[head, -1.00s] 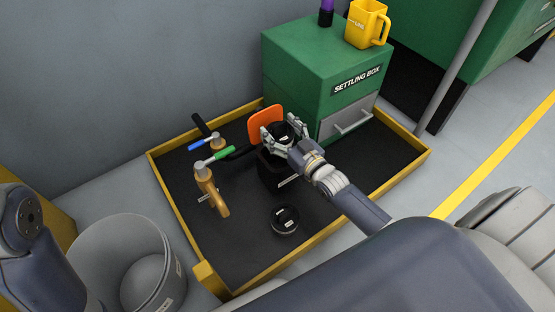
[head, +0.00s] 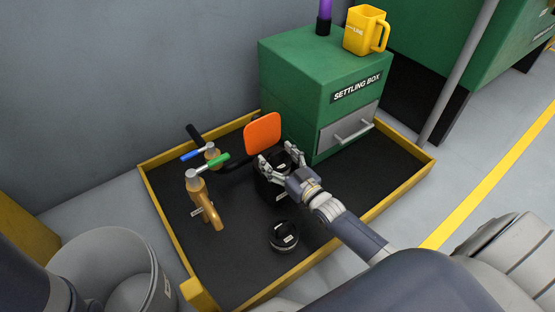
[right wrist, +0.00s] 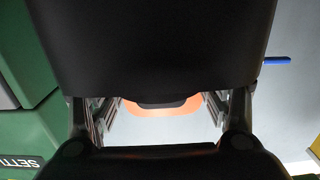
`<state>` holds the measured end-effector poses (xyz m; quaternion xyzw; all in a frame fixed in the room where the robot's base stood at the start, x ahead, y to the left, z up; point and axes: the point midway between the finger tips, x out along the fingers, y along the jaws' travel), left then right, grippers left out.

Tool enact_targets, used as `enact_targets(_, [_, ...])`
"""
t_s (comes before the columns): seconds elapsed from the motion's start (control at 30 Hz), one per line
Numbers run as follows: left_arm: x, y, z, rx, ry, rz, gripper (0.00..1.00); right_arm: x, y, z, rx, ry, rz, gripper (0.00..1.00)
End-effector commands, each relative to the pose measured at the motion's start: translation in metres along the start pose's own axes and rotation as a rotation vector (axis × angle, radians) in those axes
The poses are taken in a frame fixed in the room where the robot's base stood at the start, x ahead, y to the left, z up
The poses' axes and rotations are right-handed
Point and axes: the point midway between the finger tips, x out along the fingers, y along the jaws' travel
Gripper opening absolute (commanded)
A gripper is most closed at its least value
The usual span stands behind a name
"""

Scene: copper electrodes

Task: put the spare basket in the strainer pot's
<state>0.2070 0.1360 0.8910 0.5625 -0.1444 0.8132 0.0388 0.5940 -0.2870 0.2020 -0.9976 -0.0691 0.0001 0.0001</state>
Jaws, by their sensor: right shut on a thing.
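My right gripper (head: 279,158) is shut on a black round piece with a white label (head: 283,164), which looks like the spare basket. It is at the mouth of the black strainer pot (head: 265,188); how deep it sits in it is hidden by my fingers. A second black round piece with a label and small handle (head: 284,238), lid or basket, lies on the tray's dark floor. My left gripper is out of the picture.
The green settling box (head: 300,85) carries a yellow jug (head: 364,32). A grey bin (head: 105,250) stands at left.

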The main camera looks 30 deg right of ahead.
Motion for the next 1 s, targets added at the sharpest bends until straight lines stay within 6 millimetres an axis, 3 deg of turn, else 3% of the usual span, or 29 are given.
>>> enact_targets(0.6, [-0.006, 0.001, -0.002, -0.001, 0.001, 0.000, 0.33, 0.000, 0.000, 0.013, -0.001, -0.004, 0.000, 0.43])
enact_targets(0.63, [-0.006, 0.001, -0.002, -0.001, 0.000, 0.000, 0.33, -0.001, 0.000, 0.015, -0.001, -0.007, 0.000, 0.77])
enact_targets(0.7, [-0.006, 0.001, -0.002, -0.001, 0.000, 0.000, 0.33, -0.001, 0.000, 0.016, -0.001, -0.009, 0.000, 0.90])
enact_targets(1.0, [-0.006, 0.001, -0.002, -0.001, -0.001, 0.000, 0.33, -0.003, -0.002, 0.019, -0.002, -0.017, -0.003, 0.90])
